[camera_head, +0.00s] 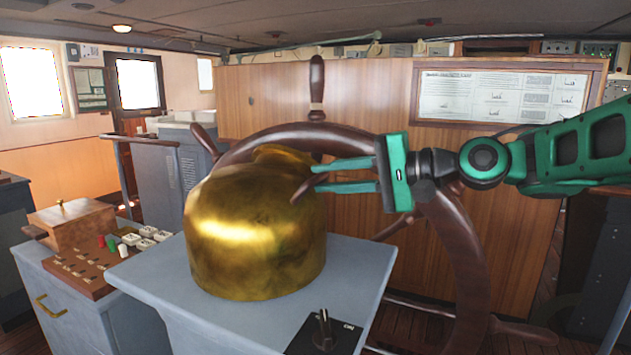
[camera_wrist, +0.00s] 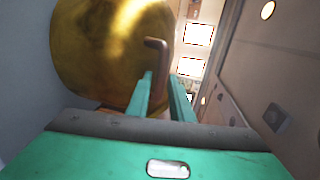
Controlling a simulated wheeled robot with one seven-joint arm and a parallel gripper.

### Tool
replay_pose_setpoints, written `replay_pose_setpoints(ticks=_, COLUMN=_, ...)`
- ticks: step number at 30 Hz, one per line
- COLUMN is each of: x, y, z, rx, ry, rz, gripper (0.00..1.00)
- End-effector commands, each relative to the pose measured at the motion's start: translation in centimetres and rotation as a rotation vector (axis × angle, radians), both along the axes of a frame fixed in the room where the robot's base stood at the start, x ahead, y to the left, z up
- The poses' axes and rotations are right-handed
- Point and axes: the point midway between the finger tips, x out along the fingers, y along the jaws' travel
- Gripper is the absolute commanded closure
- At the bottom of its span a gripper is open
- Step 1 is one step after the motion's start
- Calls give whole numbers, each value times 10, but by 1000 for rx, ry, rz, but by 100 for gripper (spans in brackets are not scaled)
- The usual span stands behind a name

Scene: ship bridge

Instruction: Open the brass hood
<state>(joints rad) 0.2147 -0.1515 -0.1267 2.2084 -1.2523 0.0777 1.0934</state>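The brass hood (camera_head: 250,240) is a rounded golden dome sitting on a grey pedestal (camera_head: 150,285). It looks lowered, its lower rim at the pedestal top. In the wrist view the hood (camera_wrist: 95,50) fills the upper left, with a brown bent handle (camera_wrist: 157,45) at its right side. The handle (camera_head: 304,189) also shows in the head view. My gripper (camera_head: 314,178) is at the hood's right side, fingers apart and pointing left. In the wrist view my gripper (camera_wrist: 162,82) has the handle at the gap between its fingertips; I cannot tell whether they touch it.
A large wooden ship's wheel (camera_head: 465,255) stands right behind the hood and under my arm. A switch panel (camera_head: 325,335) is on the pedestal's front right. A console with a wooden box (camera_head: 75,228) and buttons stands at left.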

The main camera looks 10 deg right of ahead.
Motion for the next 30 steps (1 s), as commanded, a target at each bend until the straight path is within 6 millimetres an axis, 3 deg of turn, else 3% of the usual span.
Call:
replay_pose_setpoints(ticks=6, x=11, y=17, z=-4, rx=-1, ry=1, rz=0, gripper=80)
replay_pose_setpoints(ticks=17, x=13, y=21, z=-5, rx=0, ry=0, rz=0, gripper=80)
replay_pose_setpoints(ticks=19, x=13, y=21, z=-5, rx=-1, ry=1, rz=0, gripper=97)
replay_pose_setpoints(ticks=20, x=13, y=20, z=-5, rx=-1, ry=1, rz=0, gripper=100)
replay_pose_setpoints(ticks=30, x=14, y=25, z=-1, rx=-14, ry=5, rz=3, gripper=100)
